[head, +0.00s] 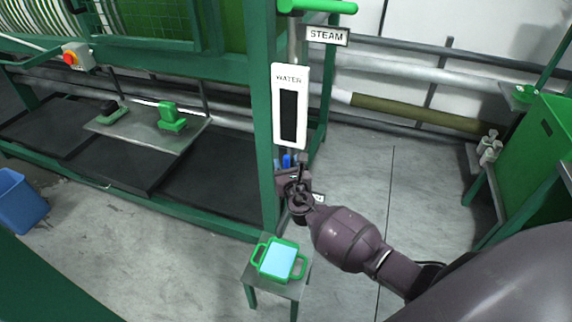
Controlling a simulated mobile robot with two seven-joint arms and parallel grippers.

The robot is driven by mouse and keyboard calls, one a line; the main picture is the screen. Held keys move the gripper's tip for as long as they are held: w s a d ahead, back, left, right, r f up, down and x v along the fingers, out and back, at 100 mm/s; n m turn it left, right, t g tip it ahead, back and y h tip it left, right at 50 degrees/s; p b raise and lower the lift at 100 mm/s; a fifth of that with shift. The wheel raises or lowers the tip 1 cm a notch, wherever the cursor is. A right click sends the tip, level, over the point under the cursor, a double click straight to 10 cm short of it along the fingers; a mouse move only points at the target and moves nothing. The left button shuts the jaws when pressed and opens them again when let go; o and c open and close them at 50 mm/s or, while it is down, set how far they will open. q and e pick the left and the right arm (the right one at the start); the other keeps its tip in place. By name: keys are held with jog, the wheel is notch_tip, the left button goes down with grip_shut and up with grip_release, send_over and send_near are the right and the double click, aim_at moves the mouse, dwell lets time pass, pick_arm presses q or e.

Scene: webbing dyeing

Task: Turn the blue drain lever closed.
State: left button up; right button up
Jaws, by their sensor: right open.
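The blue drain lever (287,161) shows as a small blue piece on the pipe below the white WATER panel (291,105). My right gripper (293,173) is at the lever, just below and in front of it, and hides part of it. The gripper is open. I cannot tell whether its fingers touch the lever or which way the lever is turned. My left gripper is not in view.
A small stool (293,291) with a green-handled tray (279,260) stands below my right gripper. A green machine frame (262,130) is close on the left. A green tank (535,150) stands at the right. A blue bin (20,203) is far left.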

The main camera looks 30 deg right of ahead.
jog(key=shift+w, duration=0.1)
jog(key=shift+c, duration=0.3)
grip_shut()
